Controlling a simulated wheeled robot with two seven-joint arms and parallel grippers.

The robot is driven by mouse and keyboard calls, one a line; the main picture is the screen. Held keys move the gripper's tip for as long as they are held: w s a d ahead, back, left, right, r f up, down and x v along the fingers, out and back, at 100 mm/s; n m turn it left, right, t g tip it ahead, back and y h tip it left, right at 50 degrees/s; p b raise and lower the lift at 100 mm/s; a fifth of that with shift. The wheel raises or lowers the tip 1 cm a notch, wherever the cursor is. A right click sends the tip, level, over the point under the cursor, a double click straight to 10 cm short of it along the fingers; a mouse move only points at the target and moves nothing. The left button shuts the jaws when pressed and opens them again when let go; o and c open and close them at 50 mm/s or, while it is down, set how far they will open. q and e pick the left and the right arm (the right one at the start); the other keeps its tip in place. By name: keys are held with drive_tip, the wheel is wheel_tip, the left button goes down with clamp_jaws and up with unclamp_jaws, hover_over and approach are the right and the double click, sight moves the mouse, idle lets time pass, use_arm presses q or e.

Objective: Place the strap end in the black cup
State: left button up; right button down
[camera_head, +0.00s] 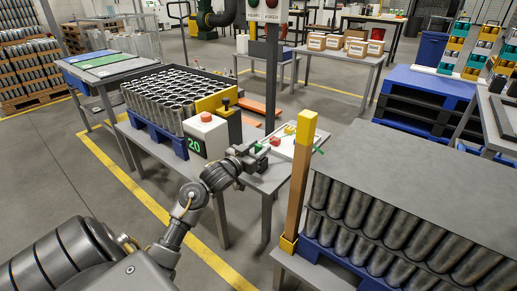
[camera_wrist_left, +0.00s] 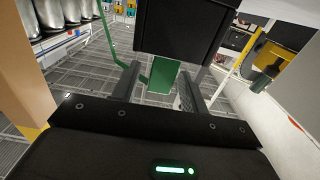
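My left gripper (camera_head: 257,158) is at the near edge of the grey work table in the head view. In the left wrist view its two fingers (camera_wrist_left: 160,98) stand apart, with gaps visible beside the green strap end (camera_wrist_left: 162,78) between them. A thin green strap (camera_wrist_left: 108,38) runs from the upper left towards this end. A black box-like body, seemingly the black cup (camera_wrist_left: 185,28), covers the top of the strap end. I cannot tell whether the end is inside it or behind it. My right gripper is not in view.
A counter box (camera_head: 206,135) reading 20 and a crate of cans (camera_head: 165,95) stand left of the gripper. A wooden post with a yellow top (camera_head: 301,165) rises close on the right, beside stacked cans under a grey sheet (camera_head: 420,175). A white tray (camera_head: 285,146) lies behind the gripper.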

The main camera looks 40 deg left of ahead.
use_arm(q)
drive_tip(key=shift+r, duration=0.2)
drive_tip(key=s+p, duration=0.1)
drive_tip(key=s, duration=1)
drive_tip(key=s+d+f+g+y, duration=0.1)
drive_tip(key=s+d+f+g, duration=0.25)
drive_tip(key=f, duration=0.65)
drive_tip(key=s+d+f+g, duration=0.3)
drive_tip(key=d+f, duration=0.1)
drive_tip(key=f, duration=0.6)
drive_tip(key=s+d+f+m+g+h, duration=0.1)
drive_tip(key=s+d+f+m+g, duration=0.1)
drive_tip(key=s+d+f+g, duration=0.6)
drive_tip(key=s+d+f, duration=0.6)
drive_tip(key=s, duration=0.2)
drive_tip(key=shift+s+d+f+h, duration=0.2)
drive_tip(key=shift+f+h, duration=0.1)
drive_tip(key=shift+f, duration=0.05)
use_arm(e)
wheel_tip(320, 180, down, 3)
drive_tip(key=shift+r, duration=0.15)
use_arm(q)
drive_tip(key=shift+g, duration=0.25)
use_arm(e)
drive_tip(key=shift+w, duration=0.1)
